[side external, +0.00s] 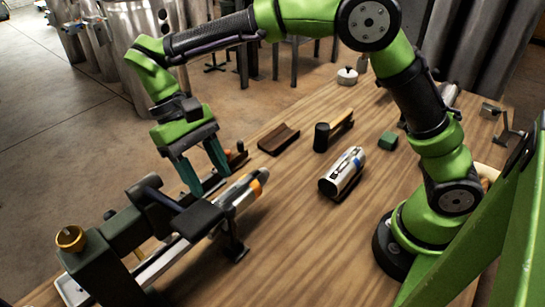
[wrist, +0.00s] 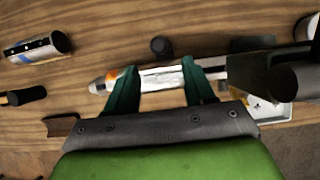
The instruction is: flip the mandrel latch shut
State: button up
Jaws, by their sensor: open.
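The mandrel (side external: 243,190) is a silver rod with an orange band near its pointed tip, held in a dark bench fixture (side external: 120,228). It also shows in the wrist view (wrist: 165,79), running across between my fingers. A black block (side external: 197,219) sits over the mandrel, with a dark arm (side external: 155,196) beside it; I cannot tell for certain which part is the latch or its exact position. My gripper (side external: 209,183) is open, pointing down just behind the mandrel and block. In the wrist view its two green fingers (wrist: 160,70) are apart, and nothing is visibly gripped.
A silver cylinder with a blue band (side external: 343,172), a black-headed mallet (side external: 332,130), a brown block (side external: 279,139) and a green block (side external: 388,141) lie on the wooden table (side external: 300,240). A brass knob (side external: 70,238) tops the fixture's near end. The table's front middle is clear.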

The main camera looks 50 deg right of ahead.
jog(key=v, duration=0.5)
jog(key=shift+w+r, duration=0.2)
jog(key=shift+r, duration=0.1)
jog(key=s+d+m+t+y, duration=0.1)
jog(key=s+d+m+t, duration=0.1)
jog(key=s+d+t, duration=0.4)
jog(key=s+d+r+m+t+y, duration=0.1)
jog(key=s+d+t, duration=0.5)
jog(key=d, duration=0.8)
jog(key=shift+s+d+r+m+t, duration=0.2)
jog(key=shift+s+m+t, duration=0.2)
jog(key=shift+s+m, duration=0.15)
